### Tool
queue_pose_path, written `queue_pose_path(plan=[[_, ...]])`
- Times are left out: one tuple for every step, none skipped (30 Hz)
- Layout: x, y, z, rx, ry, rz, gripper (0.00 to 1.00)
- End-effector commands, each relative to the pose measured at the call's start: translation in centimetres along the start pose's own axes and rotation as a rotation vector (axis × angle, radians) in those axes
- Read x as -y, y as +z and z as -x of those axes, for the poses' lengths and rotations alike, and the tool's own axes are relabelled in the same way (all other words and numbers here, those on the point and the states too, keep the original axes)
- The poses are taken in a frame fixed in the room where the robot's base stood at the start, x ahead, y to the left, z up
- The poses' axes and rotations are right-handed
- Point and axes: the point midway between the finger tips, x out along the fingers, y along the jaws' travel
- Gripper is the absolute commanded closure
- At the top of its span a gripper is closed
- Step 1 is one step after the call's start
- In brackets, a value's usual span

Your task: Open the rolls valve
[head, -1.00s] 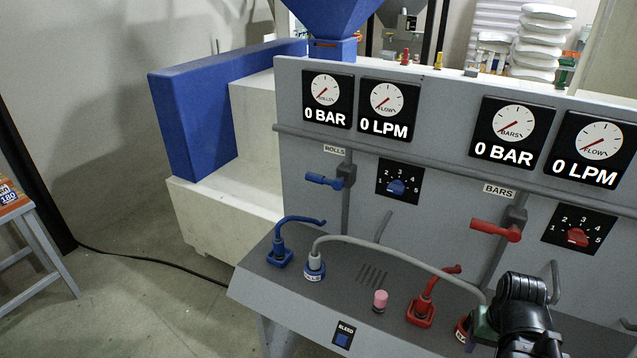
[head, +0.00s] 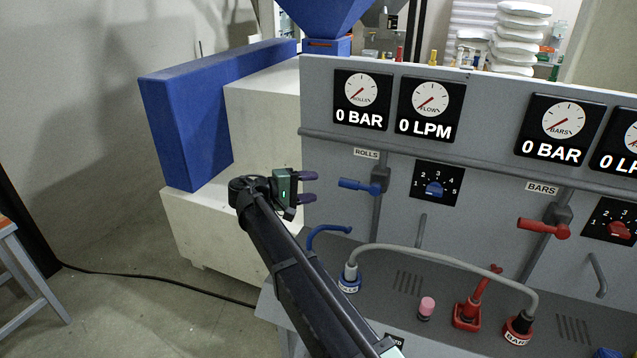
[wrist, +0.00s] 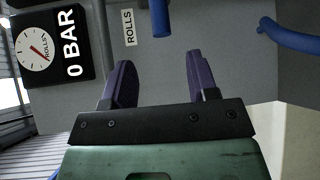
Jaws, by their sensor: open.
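The rolls valve has a blue handle (head: 358,186) that points left, roughly level, from a grey body on a vertical pipe, below the ROLLS label (head: 366,153). My gripper (head: 309,187) is open and empty, just left of the handle's free end in the head view. In the wrist view the blue handle (wrist: 160,18) shows at the top, beyond the gap between my two purple fingers (wrist: 157,70). The handle is apart from the fingers. The ROLLS pressure gauge (head: 361,100) reads 0 BAR, and its FLOW gauge (head: 431,108) reads 0 LPM.
A blue bent lever (head: 328,232) stands on the console below my gripper. A grey hose (head: 440,258) arches across the console between two plugs. A blue dial (head: 434,188) and a red bars valve handle (head: 543,228) sit farther right. A horizontal pipe (head: 460,156) runs above the valves.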

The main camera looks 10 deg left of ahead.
Motion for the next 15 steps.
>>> queue_pose_path(plan=[[0.0,0.2,-0.1,0.002,-0.001,0.005,0.46],[0.0,0.2,-0.1,0.002,-0.002,0.005,0.46],[0.1,0.2,-0.3,0.002,-0.002,0.005,0.46],[0.1,0.2,-0.6,0.003,-0.003,0.005,0.46],[0.1,0.2,-0.9,0.003,-0.003,0.005,0.46],[0.2,0.2,-1.5,0.004,-0.004,0.005,0.46],[0.2,0.2,-2.0,0.003,-0.004,0.005,0.46],[0.2,0.2,-2.6,0.003,-0.004,0.005,0.46],[0.3,0.3,-3.6,0.005,-0.004,0.005,0.46],[0.3,0.2,-4.3,0.005,-0.005,0.005,0.46],[0.3,0.2,-5.1,0.004,-0.005,0.005,0.46],[0.3,0.3,-6.1,0.005,-0.005,0.005,0.46],[0.3,0.2,-6.8,0.005,-0.005,0.005,0.46],[0.3,0.2,-7.5,0.004,-0.005,0.005,0.46],[0.3,0.3,-8.4,0.005,-0.005,0.005,0.46]])
